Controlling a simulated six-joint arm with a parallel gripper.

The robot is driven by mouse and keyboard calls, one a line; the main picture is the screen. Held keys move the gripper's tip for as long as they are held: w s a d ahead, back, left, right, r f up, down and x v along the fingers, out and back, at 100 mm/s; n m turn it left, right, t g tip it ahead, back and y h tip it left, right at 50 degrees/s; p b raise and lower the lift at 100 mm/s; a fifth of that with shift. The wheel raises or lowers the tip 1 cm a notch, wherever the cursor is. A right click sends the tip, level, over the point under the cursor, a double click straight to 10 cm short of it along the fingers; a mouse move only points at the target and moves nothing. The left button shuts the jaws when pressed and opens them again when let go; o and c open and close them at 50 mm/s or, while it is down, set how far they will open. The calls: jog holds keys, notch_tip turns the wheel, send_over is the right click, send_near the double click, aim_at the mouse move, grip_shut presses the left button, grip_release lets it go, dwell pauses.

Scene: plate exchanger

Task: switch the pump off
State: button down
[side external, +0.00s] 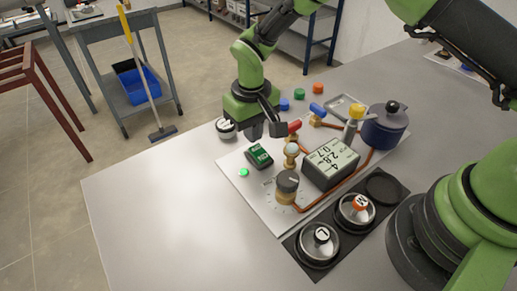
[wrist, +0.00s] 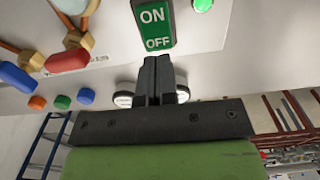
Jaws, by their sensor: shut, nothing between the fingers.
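The pump switch (side external: 259,156) is a green rocker in a dark housing on the white panel (side external: 232,161). In the wrist view the switch (wrist: 153,25) reads ON at its far end and OFF at the end nearer my gripper. I cannot tell which end is pressed in. A small green lamp (side external: 243,172) beside it looks lit; it also shows in the wrist view (wrist: 202,5). My gripper (side external: 267,132) is shut and empty, above and behind the switch. In the wrist view its fingertips (wrist: 156,60) are close to the OFF end, seemingly apart from it.
A red-handled valve (side external: 294,127) and a blue-handled valve (side external: 317,108) stand right of my gripper. A display box (side external: 331,163), a dial knob (side external: 287,182) and a dark blue pot (side external: 385,127) are also on the panel. The table's left part is clear.

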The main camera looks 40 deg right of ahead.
jog(key=shift+f, duration=1.1)
dwell(0.3)
jog(key=shift+r, duration=3.5)
jog(key=shift+r, duration=0.1)
notch_tip(320, 180, up, 10)
jog(key=m+t, duration=0.1)
send_over(253, 147)
jog(key=s+d, duration=0.1)
jog(key=d, duration=0.2)
jog(key=s+d+r+m+t+y, duration=0.1)
jog(key=s+d+r+t+y, duration=0.1)
jog(key=s+d+r, duration=0.35)
jog(key=s+d+r+m+t, duration=0.1)
jog(key=s+r+t, duration=0.1)
jog(key=s, duration=0.5)
jog(key=s+r+m+t, duration=0.1)
jog(key=s+r+t, duration=0.1)
jog(key=s, duration=0.6)
jog(key=shift+s+d+r, duration=0.2)
jog(key=shift+d+r, duration=0.15)
jog(key=shift+r, duration=0.55)
